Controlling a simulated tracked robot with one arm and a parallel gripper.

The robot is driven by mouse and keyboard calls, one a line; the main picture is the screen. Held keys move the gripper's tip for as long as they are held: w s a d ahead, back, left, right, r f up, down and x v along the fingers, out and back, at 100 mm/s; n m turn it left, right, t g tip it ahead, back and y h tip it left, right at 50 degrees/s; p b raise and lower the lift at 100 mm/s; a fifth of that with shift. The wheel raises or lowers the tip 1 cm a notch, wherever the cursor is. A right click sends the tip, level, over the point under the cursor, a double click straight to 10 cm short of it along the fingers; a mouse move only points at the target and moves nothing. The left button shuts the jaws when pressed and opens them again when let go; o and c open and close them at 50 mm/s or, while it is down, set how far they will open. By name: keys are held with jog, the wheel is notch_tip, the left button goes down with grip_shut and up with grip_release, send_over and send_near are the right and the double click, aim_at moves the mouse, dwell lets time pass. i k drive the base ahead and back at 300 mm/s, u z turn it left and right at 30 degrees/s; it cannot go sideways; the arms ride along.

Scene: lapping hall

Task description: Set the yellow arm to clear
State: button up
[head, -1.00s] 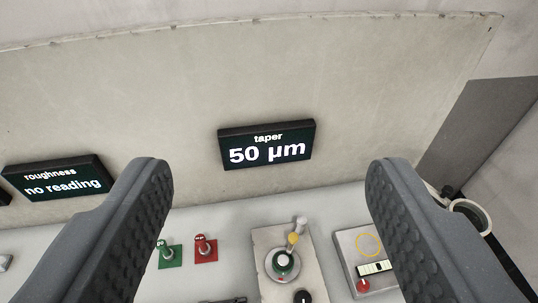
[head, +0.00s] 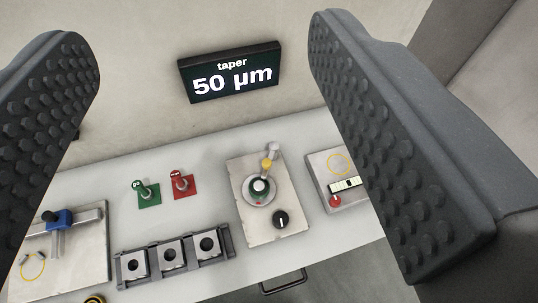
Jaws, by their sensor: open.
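The yellow arm (head: 267,163) is a short lever with a yellow section, pointing up and slightly right from a round hub (head: 260,188) with a white cap and green and red marks. A pale knobbed post stands just behind its tip. The hub sits on a beige plate (head: 244,219) on the bench. Whether the arm stands at clear cannot be told; no label is readable. My gripper (head: 205,38) is open and empty, its dark studded fingers at the left and right of the picture. The lever shows between them, and neither finger visibly touches it.
A black knob (head: 281,219) is on the same plate. Green (head: 149,196) and red (head: 183,185) switches stand left, with a row of square blocks (head: 172,256) in front. A panel with a red button (head: 335,201) is right. The taper display (head: 231,73) reads 50 µm.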

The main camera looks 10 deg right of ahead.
aim_at(274, 147)
jog(key=u, duration=1.75)
jog(key=k, duration=0.9)
jog(key=z, duration=1.5)
jog(key=i, duration=1)
jog(key=u, duration=0.1)
